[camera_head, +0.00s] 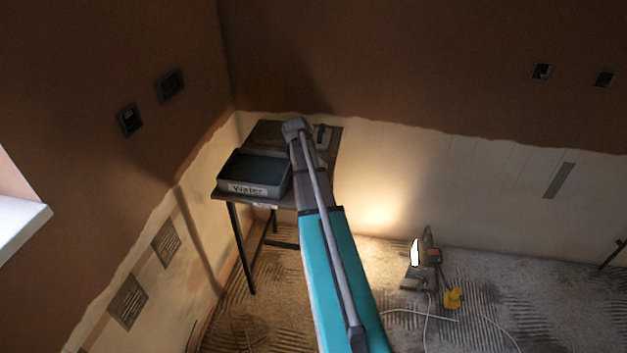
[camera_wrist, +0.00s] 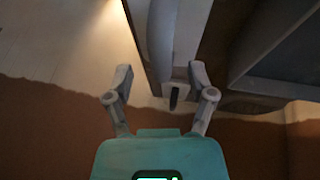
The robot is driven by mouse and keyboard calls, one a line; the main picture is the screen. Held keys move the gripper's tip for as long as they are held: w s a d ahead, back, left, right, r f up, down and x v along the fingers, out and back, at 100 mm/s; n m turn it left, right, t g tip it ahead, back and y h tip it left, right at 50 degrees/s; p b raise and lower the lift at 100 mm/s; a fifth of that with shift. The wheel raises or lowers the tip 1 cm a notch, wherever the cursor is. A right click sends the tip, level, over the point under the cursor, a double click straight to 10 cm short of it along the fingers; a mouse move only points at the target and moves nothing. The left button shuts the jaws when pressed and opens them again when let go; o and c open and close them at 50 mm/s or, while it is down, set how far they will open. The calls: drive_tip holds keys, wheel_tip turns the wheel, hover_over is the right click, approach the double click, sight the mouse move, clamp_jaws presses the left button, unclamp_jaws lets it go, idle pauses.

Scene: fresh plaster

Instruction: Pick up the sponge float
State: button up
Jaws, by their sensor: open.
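On the far right part of the table, a small item with a dark upright handle and a paler base looks like the sponge float (camera_head: 322,138). It stands just right of my arm's end in the head view, which may hide part of it. In the wrist view my gripper (camera_wrist: 160,75) is open, its two grey fingers wide apart with nothing held between them. A small dark upright shape shows beyond the fingers, near the table's edge; I cannot tell if it is the float's handle. The head view does not show the fingers clearly.
The dark table (camera_head: 268,132) stands in the corner against half-plastered walls. A grey tray marked "Water" (camera_head: 255,188) sits at its front left. A lit work lamp (camera_head: 420,262) and a yellow plug (camera_head: 453,299) with cables lie on the floor to the right.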

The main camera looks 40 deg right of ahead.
drive_tip(key=shift+b+x, duration=1.2)
drive_tip(key=shift+x, duration=0.4)
clamp_jaws()
